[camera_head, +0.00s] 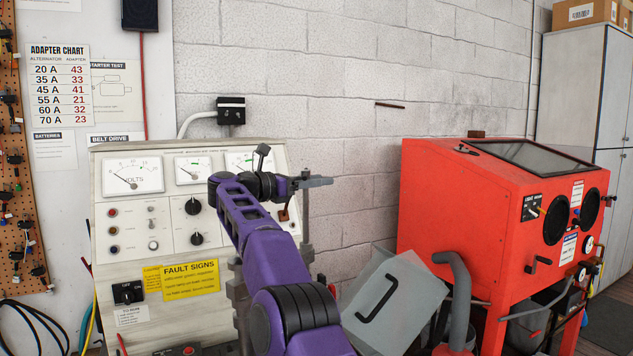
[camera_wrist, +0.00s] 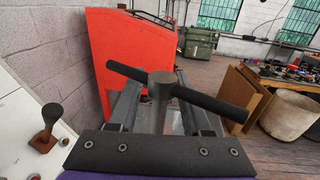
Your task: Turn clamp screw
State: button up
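A dark T-shaped handle, which looks like the clamp screw (camera_wrist: 160,86), shows close up in the wrist view. Its bar slopes down to the right from a grey hub, and a grey stem runs down from the hub. My gripper (camera_wrist: 158,98) has its two fingers apart, one on each side of the hub and stem. The bar crosses in front of the fingers in this view; contact cannot be told. In the head view my gripper (camera_head: 318,182) points right in front of the test bench (camera_head: 110,215). I cannot pick out the clamp screw there.
A small black knob on a reddish base (camera_wrist: 47,125) stands left of my gripper. A red cabinet (camera_head: 460,220) stands to the right, with a tilted grey panel (camera_head: 400,285) and a grey bent pipe (camera_head: 458,285) before it. A block wall (camera_head: 350,140) is behind.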

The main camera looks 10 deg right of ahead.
jog(key=v, duration=1.2)
